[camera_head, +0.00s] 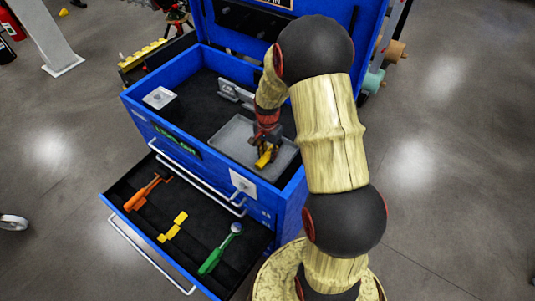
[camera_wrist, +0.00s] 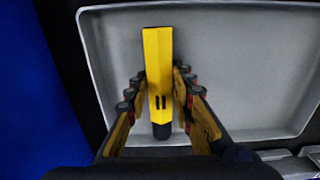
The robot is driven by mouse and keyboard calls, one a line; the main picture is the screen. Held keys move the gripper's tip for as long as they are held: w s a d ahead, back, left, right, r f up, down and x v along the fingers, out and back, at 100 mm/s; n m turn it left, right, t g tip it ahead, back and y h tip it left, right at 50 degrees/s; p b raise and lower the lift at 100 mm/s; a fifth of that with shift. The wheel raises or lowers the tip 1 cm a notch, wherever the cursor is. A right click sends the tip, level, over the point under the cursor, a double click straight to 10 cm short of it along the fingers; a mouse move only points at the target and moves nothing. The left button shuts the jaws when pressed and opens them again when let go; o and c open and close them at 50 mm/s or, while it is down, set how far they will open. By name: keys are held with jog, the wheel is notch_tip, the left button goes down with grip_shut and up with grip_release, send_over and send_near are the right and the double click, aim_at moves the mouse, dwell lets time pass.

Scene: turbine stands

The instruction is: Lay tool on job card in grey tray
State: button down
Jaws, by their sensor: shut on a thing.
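My gripper (camera_head: 266,143) is shut on a yellow tool (camera_head: 264,159) over the grey tray (camera_head: 225,138) in the top of the blue tool chest. In the wrist view the yellow tool (camera_wrist: 158,60) lies between the two fingers of my gripper (camera_wrist: 160,90), its dark end toward me. The tray (camera_wrist: 250,60) fills most of that view, and its visible floor is bare. I cannot tell whether the tool touches the tray. No job card shows in the tray; the tool and gripper hide part of its floor.
The blue chest (camera_head: 170,128) has an open lower drawer (camera_head: 195,215) with an orange tool (camera_head: 145,192), a yellow piece (camera_head: 173,226) and a green-handled tool (camera_head: 220,250). A small white item (camera_head: 159,97) and a grey metal part (camera_head: 235,92) lie in the top. The chest walls rise around the tray.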

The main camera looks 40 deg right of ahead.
jog(key=shift+f, duration=0.2)
jog(key=shift+s+f+b, duration=0.1)
jog(key=shift+f+b, duration=0.15)
jog(key=shift+b, duration=0.05)
jog(key=shift+s+a+f, duration=0.2)
jog(key=shift+s+f, duration=0.1)
jog(key=shift+f, duration=0.15)
jog(key=c, duration=2)
grip_release()
jog(key=o, duration=0.5)
jog(key=shift+w+f, duration=0.15)
jog(key=shift+f, duration=0.05)
jog(key=shift+o, duration=0.2)
jog(key=shift+d, duration=0.1)
jog(key=shift+r, duration=0.25)
